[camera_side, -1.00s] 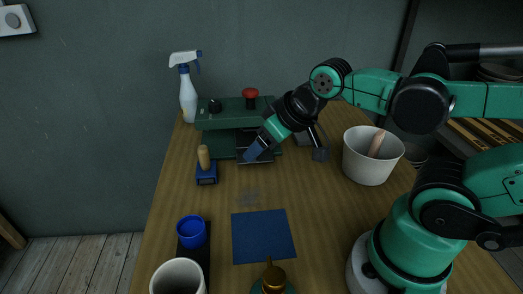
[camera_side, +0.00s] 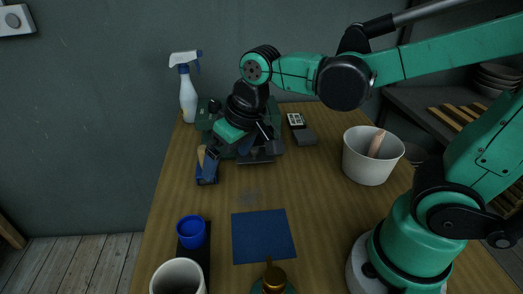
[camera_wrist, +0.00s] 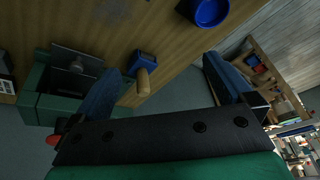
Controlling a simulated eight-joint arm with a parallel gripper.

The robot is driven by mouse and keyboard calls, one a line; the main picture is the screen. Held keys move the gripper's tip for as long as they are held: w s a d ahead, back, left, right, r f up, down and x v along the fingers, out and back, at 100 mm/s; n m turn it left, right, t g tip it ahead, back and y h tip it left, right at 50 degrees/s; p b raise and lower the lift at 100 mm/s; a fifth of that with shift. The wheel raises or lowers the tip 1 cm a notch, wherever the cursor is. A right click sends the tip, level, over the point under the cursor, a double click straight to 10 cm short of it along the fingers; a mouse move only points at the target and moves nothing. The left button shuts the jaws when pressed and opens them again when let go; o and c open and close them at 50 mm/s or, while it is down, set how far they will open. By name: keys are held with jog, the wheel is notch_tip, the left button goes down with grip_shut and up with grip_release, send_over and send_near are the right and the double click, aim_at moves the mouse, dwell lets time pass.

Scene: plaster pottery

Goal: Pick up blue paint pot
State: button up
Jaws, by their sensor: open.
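The blue paint pot (camera_side: 191,232) stands upright on a dark strip (camera_side: 203,262) at the left front of the table. It also shows at the top edge of the wrist view (camera_wrist: 208,12), partly cut off. My gripper (camera_side: 227,160) is open and empty. It hangs over the back left of the table, behind the pot and apart from it. Its two blue fingers are spread wide in the wrist view (camera_wrist: 162,75).
A blue tool with a wooden handle (camera_wrist: 142,66) stands close to my gripper. A green machine (camera_side: 270,118) and a spray bottle (camera_side: 188,98) are behind. A white bucket (camera_side: 368,165) stands right.

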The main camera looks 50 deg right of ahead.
aim_at(191, 229)
jog(key=a+f+g, duration=0.1)
jog(key=a+f, duration=0.1)
jog(key=w+a+f+g, duration=0.1)
jog(key=a+f, duration=0.1)
jog(key=a, duration=0.1)
jog(key=w+a+f+g, duration=0.1)
jog(key=a+f+g, duration=0.1)
jog(key=a, duration=0.1)
jog(key=shift+w, duration=0.2)
jog(key=shift+a+f, duration=0.2)
jog(key=shift+f, duration=0.15)
jog(key=shift+h, duration=0.3)
jog(key=shift+a+f, duration=0.1)
jog(key=shift+f, duration=2.75)
jog(key=c, duration=1.4)
jog(key=shift+o, duration=0.2)
